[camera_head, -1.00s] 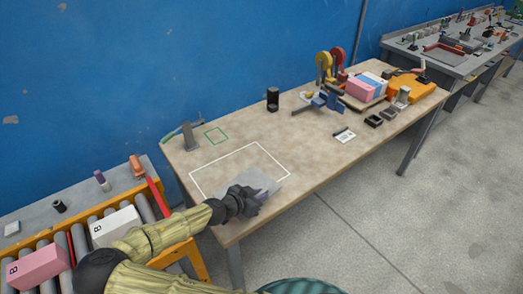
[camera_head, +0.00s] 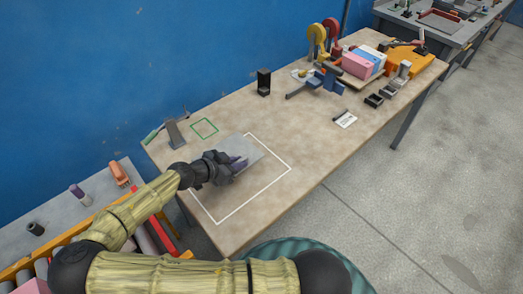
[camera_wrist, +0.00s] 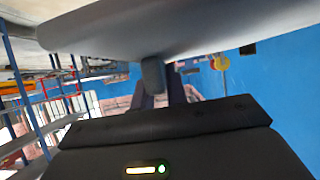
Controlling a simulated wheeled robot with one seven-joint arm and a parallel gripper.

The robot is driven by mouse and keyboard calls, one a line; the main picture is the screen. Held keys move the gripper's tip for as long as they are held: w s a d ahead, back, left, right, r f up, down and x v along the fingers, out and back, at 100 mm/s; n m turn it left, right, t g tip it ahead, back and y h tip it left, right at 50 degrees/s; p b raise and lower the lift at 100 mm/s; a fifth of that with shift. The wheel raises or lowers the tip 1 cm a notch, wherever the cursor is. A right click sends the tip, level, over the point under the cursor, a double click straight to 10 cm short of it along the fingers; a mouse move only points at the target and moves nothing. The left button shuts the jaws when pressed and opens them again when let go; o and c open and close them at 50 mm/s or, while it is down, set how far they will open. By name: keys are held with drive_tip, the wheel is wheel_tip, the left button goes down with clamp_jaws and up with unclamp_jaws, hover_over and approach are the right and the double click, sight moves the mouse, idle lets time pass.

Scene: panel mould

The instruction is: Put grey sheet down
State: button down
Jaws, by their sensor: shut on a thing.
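My gripper (camera_head: 238,164) is shut on the grey sheet (camera_head: 249,150), a thin, flat grey plate, above the left part of the worktable (camera_head: 300,130). In the head view the sheet overlaps the back-left part of a white rectangular outline (camera_head: 272,186) on the tabletop and covers some of its line. The gripper hides the near-left part of the sheet. I cannot tell whether the sheet touches the table. In the wrist view the grey sheet (camera_wrist: 190,28) spans the top of the picture, with a gripper finger (camera_wrist: 153,75) below it.
A grey stand (camera_head: 175,133) and a small green outline (camera_head: 204,128) lie behind the sheet. A black holder (camera_head: 263,82) stands farther back. Tape rolls, pink and blue boxes (camera_head: 357,66) and an orange case fill the far right. The table's front middle is clear.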

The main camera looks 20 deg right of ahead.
drive_tip(key=p, duration=0.1)
hover_over(240, 186)
drive_tip(key=shift+f, duration=3.15)
drive_tip(key=shift+f+p, duration=0.5)
drive_tip(key=shift+f, duration=1.35)
drive_tip(key=c, duration=1.4)
unclamp_jaws()
drive_tip(key=shift+f, duration=0.1)
